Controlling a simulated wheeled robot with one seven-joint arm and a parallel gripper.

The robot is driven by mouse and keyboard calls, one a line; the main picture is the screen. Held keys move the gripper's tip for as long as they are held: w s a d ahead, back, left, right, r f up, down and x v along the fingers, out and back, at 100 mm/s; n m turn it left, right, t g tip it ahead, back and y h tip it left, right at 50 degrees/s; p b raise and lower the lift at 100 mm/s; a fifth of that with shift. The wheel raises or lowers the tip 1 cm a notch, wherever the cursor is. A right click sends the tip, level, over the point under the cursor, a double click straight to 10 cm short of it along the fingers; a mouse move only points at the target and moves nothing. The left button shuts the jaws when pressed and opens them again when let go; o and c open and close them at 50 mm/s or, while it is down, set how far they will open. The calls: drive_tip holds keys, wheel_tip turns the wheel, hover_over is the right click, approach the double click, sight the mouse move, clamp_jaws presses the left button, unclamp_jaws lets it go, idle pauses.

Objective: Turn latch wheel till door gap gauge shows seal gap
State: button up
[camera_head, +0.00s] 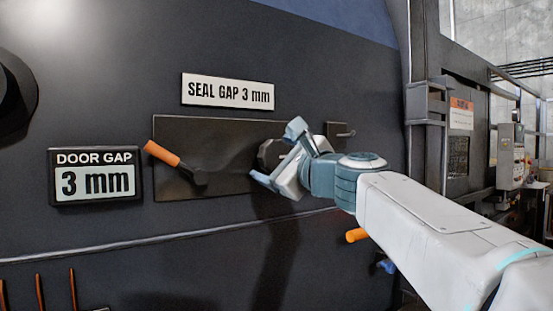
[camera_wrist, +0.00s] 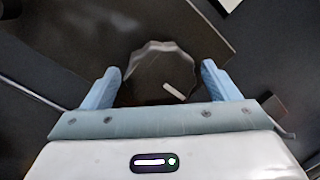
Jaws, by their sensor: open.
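The door gap gauge (camera_head: 95,182) reads "3 mm". The sign (camera_head: 228,92) above the plate reads "SEAL GAP 3 mm". The dark latch wheel (camera_head: 268,152) is on the dark plate, mostly hidden behind my gripper (camera_head: 278,155). In the wrist view the wheel (camera_wrist: 150,72) has a wavy rim and a short pale mark low on its face. My gripper (camera_wrist: 160,70) is open in front of it, one blue finger at each side. Dark space shows between the fingers and the rim; I cannot tell the depth between them.
A lever with an orange grip (camera_head: 162,153) juts from the left of the plate (camera_head: 225,185). A small bracket (camera_head: 340,132) sits right of the wheel. Another orange grip (camera_head: 356,235) shows below my arm. A control box (camera_head: 510,155) stands at the right.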

drive_tip(key=b+v, duration=0.2)
drive_tip(key=v, duration=1.1)
drive_tip(key=shift+s+d, duration=0.2)
drive_tip(key=shift+s, duration=0.1)
drive_tip(key=shift+f, duration=0.15)
wheel_tip(320, 180, down, 23)
drive_tip(key=s+n+g+h+p, duration=0.25)
drive_tip(key=n+g+h, duration=0.35)
drive_tip(key=n, duration=0.4)
drive_tip(key=s+d+f+n+g+h+p, duration=0.1)
drive_tip(key=s+d+f+n+g+h, duration=0.1)
drive_tip(key=f, duration=0.7)
drive_tip(key=s+d+f+n+g+h+p, duration=0.2)
drive_tip(key=s+d+f+n+g, duration=0.3)
drive_tip(key=s+f+n, duration=0.3)
drive_tip(key=shift+s+d+f+h, duration=0.4)
drive_tip(key=shift+s+f, duration=0.1)
drive_tip(key=shift+s, duration=0.15)
